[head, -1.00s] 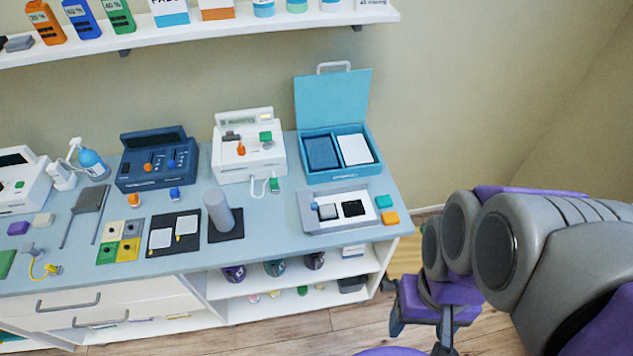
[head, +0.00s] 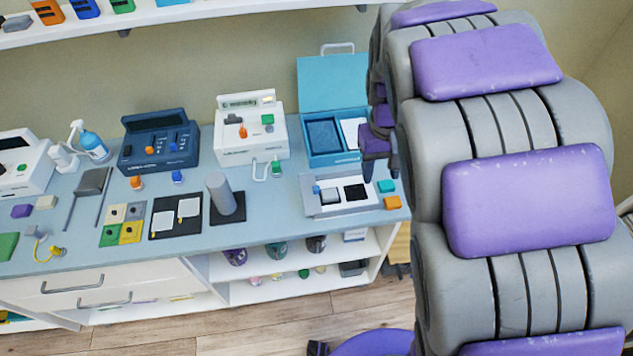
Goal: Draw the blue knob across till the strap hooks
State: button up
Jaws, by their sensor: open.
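A small blue knob (head: 316,190) sits at the left end of a flat white and grey unit (head: 340,209) near the right end of the counter. A grey block (head: 330,195) lies beside the knob, and a black square (head: 356,193) lies to its right. I cannot make out a strap or hook at this size. My gripper (head: 380,174) is open and empty, pointing down above the unit's right end, to the right of the knob. My arm hides part of the blue case behind it.
An open blue case (head: 332,92) stands behind the unit. A teal block (head: 386,186) and an orange block (head: 393,203) lie at its right. A grey cylinder on a dark base (head: 219,192) stands to the left. A white device (head: 251,128) stands behind left.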

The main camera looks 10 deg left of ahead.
jog(key=w+a+f+n, duration=0.2)
jog(key=w+a+f, duration=0.2)
jog(key=w+a, duration=0.35)
jog(key=n, duration=0.3)
send_near(316, 187)
jog(key=shift+t+y, duration=0.3)
jog(key=f+b, duration=0.1)
jog(key=f, duration=0.2)
jog(key=f+b, duration=0.1)
jog(key=f, duration=0.5)
jog(key=shift+s+d+b, duration=0.3)
jog(key=shift+s+b, duration=0.05)
jog(key=shift+b, duration=0.05)
jog(key=shift+r, duration=0.1)
grip_shut()
